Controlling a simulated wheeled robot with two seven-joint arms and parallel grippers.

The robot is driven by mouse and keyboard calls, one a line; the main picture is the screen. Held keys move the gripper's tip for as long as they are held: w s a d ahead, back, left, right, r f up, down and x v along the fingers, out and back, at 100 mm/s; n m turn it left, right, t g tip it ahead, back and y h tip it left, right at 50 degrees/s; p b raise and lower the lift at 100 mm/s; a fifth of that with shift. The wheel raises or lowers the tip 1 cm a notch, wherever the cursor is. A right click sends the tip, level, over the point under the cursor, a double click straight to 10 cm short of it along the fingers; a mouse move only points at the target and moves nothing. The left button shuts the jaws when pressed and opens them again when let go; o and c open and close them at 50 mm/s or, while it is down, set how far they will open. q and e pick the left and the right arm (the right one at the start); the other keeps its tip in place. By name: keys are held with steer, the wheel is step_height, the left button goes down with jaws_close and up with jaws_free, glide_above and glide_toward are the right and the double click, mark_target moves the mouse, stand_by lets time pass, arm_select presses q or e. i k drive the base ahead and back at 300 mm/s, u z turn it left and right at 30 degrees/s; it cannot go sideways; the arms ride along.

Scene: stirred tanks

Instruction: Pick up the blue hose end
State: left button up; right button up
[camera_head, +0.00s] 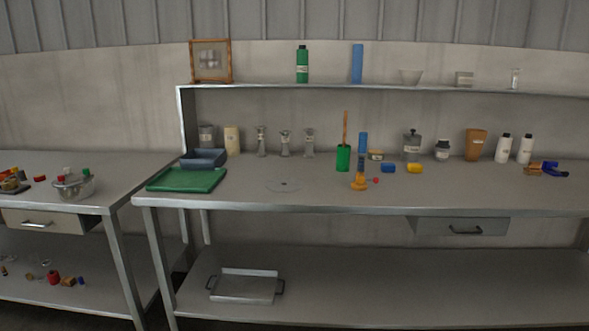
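No hose can be made out clearly. Several small blue things could be the blue hose end, and I cannot tell which. A short blue piece (388,168) lies on the main bench near its middle. A dark blue piece (554,169) lies at the far right beside a brown-orange piece (533,168). An upright blue piece (362,142) stands behind or on an orange piece (359,182); I cannot tell if they touch. Neither of my grippers is in view.
A green tray (187,180) and a blue-grey bin (204,158) are on the main bench's left. A green cup (343,157) stands mid-bench, with bottles along the back. A shelf (330,88) runs above. The bench's front strip is mostly clear.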

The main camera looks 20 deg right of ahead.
mark_target(363, 141)
steer(key=u, duration=0.7)
steer(key=i, duration=0.85)
steer(key=z, duration=0.35)
steer(key=i, duration=1.2)
steer(key=z, duration=0.9)
